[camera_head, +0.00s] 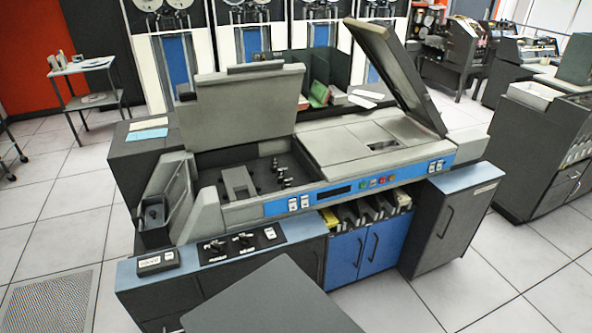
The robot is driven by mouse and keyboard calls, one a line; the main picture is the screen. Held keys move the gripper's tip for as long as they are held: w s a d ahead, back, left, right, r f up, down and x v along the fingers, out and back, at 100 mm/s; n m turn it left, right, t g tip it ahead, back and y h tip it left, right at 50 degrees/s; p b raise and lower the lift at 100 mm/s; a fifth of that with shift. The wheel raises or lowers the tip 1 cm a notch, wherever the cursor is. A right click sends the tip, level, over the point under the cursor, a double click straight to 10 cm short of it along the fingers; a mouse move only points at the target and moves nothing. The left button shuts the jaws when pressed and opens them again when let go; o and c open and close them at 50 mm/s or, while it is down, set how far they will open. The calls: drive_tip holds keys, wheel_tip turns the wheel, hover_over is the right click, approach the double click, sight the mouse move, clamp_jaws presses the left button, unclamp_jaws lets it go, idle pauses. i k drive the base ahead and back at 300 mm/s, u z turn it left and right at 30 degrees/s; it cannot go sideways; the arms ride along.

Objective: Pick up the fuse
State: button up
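I cannot pick out a fuse for certain in the head view. Several small black and silver parts lie or are mounted on a black panel (243,243) on the front left ledge of a grey and blue card machine (380,192). They are too small to tell whether one of them is a fuse. A small dark block with a pale label (157,262) sits left of that panel. My gripper does not show in this view.
The machine's left lid (240,110) and right lid (398,75) stand raised. Blue cabinet doors (365,248) are below. A flat grey surface (270,302) fills the bottom centre. A small cart (85,98) stands back left. Tiled floor (65,220) is clear at left.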

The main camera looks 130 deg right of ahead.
sight(280, 171)
drive_tip(key=u, duration=0.05)
drive_tip(key=k, duration=2.6)
drive_tip(key=z, duration=0.8)
drive_tip(key=i, duration=0.55)
drive_tip(key=z, duration=0.1)
